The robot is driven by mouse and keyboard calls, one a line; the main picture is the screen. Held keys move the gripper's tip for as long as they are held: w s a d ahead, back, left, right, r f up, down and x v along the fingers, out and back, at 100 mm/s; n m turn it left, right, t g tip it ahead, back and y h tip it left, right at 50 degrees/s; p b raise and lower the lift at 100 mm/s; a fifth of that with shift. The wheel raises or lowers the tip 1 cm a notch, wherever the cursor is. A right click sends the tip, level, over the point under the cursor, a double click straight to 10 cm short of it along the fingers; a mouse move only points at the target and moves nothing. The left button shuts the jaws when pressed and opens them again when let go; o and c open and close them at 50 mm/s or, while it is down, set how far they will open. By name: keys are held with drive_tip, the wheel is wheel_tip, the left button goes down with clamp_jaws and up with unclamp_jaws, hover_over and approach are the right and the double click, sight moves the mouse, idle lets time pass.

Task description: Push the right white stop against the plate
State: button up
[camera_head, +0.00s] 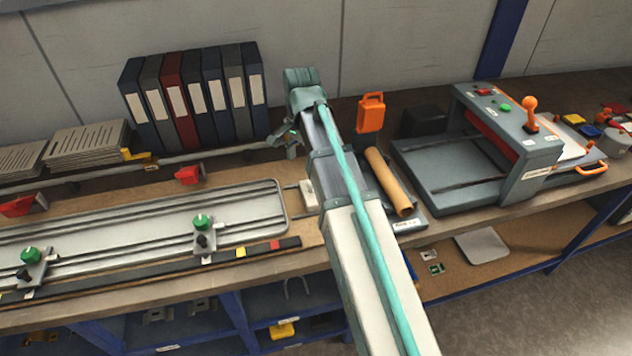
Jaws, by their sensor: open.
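The right white stop (308,194) is a small pale block at the right end of the long fixture. It sits just right of the plate, with two thin rods on its left side, and my arm borders it on the right. The plate (262,198) is a long grey metal panel with rounded corners, running off the left edge. A narrow gap shows between the stop and the plate. My gripper (287,144) is open, small in view, behind the stop near the back rail; nothing shows in its jaws. My arm hides the area right of the stop.
Green-knobbed clamps (203,225) stand along the plate's front edge. Red clamps (189,175) sit behind the plate, near a long rail (210,154). Binders (195,95) line the wall.

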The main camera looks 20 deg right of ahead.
sight(310, 190)
drive_tip(key=d, duration=0.2)
drive_tip(key=shift+s+d+m, duration=0.3)
drive_tip(key=shift+s, duration=0.1)
drive_tip(key=shift+a+f+p, duration=0.1)
drive_tip(key=shift+f+p, duration=1.2)
drive_tip(key=shift+f, duration=4.05)
clamp_jaws()
